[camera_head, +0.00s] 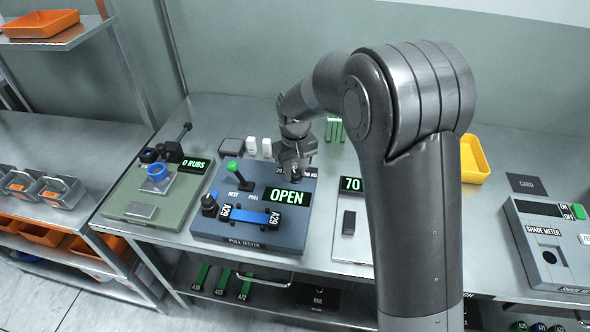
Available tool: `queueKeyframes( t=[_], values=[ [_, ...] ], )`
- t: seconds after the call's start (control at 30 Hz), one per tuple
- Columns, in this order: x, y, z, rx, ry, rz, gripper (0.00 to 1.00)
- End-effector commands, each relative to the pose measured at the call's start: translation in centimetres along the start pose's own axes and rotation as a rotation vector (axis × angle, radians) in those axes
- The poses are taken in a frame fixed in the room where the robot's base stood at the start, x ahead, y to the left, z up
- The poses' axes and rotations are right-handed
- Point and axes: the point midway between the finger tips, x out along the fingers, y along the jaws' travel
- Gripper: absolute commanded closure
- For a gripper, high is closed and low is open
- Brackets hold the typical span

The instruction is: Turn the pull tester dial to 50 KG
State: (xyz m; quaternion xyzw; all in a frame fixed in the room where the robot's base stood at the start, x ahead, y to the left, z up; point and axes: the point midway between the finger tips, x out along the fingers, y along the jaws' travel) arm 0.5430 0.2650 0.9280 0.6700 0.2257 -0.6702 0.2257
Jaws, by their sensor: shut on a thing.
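The pull tester (285,239) is a blue-grey box in the middle of the bench. Its dial (296,178) is a small dark knob at the back right of its top, mostly hidden under my gripper. My gripper (296,171) points down there and is shut on the dial. Small labels flank the dial; the right one ends in "KG", its number is hard to read. I cannot tell the dial's pointing. The display (287,197) reads OPEN. A green-knobbed lever (232,168) stands behind the REST and PULL labels. A blue strip (249,216) with A29 tags lies across the front.
A green rub tester (120,205) stands left, and a panel reading 70 (351,184) stands right, partly behind my arm. A yellow bin (474,160) and a shade meter (545,245) are farther right. Small white blocks (259,146) stand behind the tester.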

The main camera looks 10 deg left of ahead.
Motion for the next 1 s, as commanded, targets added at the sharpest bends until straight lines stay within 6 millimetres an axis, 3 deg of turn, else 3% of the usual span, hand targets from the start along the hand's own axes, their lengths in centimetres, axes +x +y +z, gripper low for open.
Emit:
queueKeyframes(
  t=[1.0],
  values=[
    [-0.06, -0.05, -0.04, 0.933, 0.001, 0.000, 0.94]
  ],
)
